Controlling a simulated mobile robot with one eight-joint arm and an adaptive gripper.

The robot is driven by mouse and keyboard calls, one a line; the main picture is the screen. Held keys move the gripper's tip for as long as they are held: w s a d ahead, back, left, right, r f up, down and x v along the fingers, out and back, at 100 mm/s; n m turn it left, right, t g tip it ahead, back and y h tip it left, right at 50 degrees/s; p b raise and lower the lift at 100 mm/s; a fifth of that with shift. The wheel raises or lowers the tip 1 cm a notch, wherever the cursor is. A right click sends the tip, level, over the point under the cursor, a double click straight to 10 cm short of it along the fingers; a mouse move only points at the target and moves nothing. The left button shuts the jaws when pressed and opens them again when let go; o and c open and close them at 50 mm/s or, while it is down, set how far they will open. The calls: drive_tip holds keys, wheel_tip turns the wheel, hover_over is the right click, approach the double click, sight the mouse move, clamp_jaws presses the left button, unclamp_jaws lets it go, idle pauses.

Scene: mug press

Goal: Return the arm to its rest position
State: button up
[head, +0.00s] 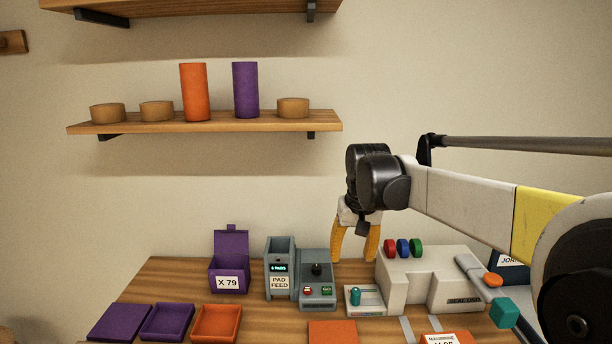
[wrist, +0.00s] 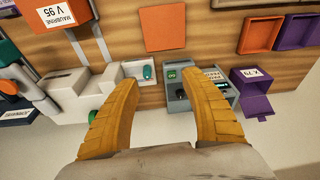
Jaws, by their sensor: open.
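My gripper (head: 356,242) has yellow fingers and hangs pointing down above the back of the bench. Its fingers are apart with nothing between them. In the wrist view my gripper (wrist: 154,92) spreads its fingers over the bench, with a small white unit with a green knob (wrist: 146,72) showing between the tips. My arm reaches in from the right in the head view. A white press (head: 432,278) with red, blue and green knobs stands to the right of the gripper. A grey pad feed machine (head: 281,268) stands to the left.
A purple open box (head: 230,275) labelled X 79 stands behind purple and orange trays (head: 216,322). An orange square (head: 332,332) lies near the front. A shelf (head: 205,123) on the wall holds orange and purple cylinders. Air above the bench's left half is clear.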

drive_tip(key=s+d+f+t, duration=0.1)
drive_tip(key=s+d, duration=0.1)
drive_tip(key=s, duration=0.7)
drive_tip(key=s+d+f+t, duration=0.2)
drive_tip(key=s+d, duration=0.1)
drive_tip(key=s, duration=0.7)
drive_tip(key=s+d+f+t, duration=0.1)
drive_tip(key=s+d, duration=0.2)
drive_tip(key=s, duration=0.6)
drive_tip(key=shift+s+f+m+t, duration=0.15)
drive_tip(key=shift+f+m+t, duration=0.15)
drive_tip(key=shift+f+m, duration=0.1)
drive_tip(key=shift+d, duration=0.1)
